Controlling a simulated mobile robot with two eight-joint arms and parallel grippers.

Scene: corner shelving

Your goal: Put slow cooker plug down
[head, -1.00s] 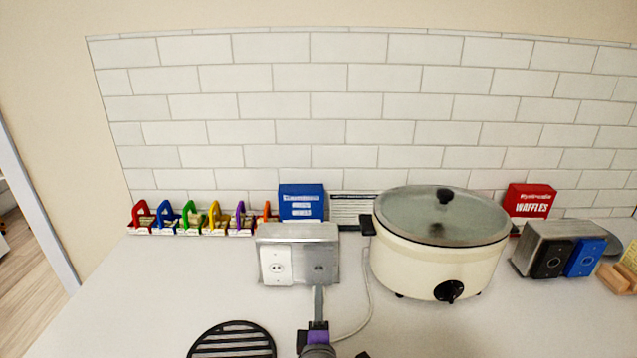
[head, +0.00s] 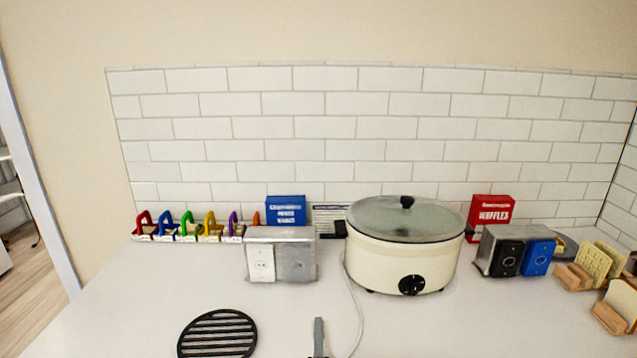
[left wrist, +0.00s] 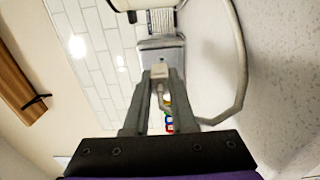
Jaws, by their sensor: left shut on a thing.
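The cream slow cooker (head: 400,262) with a glass lid stands on the counter at centre right. Its pale cord (head: 357,308) runs down the counter towards the front and loops through the left wrist view (left wrist: 241,70). My left gripper (head: 319,325) is at the bottom edge, in front of the metal outlet box (head: 295,234) and apart from it. In the left wrist view the gripper (left wrist: 161,82) is shut on the small pale plug (left wrist: 160,69), with the cord trailing from it. The plug is hidden in the head view. My right gripper is not in view.
A black round grate (head: 217,333) lies at the front left. Coloured clips (head: 188,228) and a blue box (head: 286,210) line the back wall. A metal toaster (head: 493,249), a red waffle box (head: 490,217) and wooden holders (head: 574,276) stand right. The front middle counter is mostly clear.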

